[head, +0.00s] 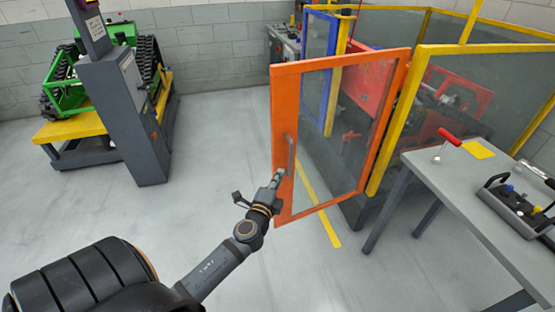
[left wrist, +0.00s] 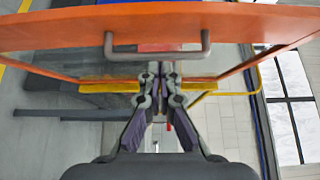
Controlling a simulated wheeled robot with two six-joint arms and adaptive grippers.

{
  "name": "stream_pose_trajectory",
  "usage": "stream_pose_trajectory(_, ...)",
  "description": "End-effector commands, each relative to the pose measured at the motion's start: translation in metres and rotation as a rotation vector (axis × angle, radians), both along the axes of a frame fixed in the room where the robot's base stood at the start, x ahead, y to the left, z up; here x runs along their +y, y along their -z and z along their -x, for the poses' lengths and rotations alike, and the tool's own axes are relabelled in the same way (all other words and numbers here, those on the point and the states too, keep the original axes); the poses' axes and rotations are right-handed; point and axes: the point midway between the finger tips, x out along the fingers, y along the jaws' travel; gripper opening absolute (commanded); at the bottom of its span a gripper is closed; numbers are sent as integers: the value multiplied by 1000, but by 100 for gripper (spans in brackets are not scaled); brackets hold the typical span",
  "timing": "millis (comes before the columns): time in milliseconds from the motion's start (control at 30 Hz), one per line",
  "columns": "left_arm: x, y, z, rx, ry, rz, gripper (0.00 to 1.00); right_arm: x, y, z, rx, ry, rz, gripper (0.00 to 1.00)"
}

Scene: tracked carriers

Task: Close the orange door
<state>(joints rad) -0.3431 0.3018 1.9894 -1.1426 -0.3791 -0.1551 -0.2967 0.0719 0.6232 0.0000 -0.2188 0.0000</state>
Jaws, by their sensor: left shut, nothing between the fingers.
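The orange door (head: 283,110) has a clear panel and stands open, swung out from the yellow post on its right. A grey bar handle (head: 291,155) is on its left upright. My left gripper (head: 279,174) is shut and empty in front of the door's left upright, close to the handle's lower end. In the left wrist view the door (left wrist: 60,28) spans the top, with the handle (left wrist: 157,53) just beyond the gripper's fingertips (left wrist: 160,70). I cannot tell whether the fingers touch the door. My right gripper is not in view.
A yellow-framed enclosure (head: 400,110) with red machinery stands behind the door. A grey table (head: 455,185) with a red-handled tool (head: 449,137) stands at right. A grey pillar (head: 125,115) and a green tracked carrier (head: 70,85) are at left. Floor between is clear.

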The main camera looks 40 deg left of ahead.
Motion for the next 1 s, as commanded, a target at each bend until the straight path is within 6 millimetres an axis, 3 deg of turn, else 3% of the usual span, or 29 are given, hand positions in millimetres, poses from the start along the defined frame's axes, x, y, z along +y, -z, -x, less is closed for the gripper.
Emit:
stream_pose_trajectory(167, 10, -3, -38, -1, -1, 0, 0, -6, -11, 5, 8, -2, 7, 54)
stream_pose_trajectory(300, 29, -1, -50, 1, 0, -4, 0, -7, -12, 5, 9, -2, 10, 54)
stream_pose_trajectory(500, 43, 0, -58, 0, 0, -1, 0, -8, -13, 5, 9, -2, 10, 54)
stream_pose_trajectory(1000, 49, 4, -62, 1, 14, -3, 0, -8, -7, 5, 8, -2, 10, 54)
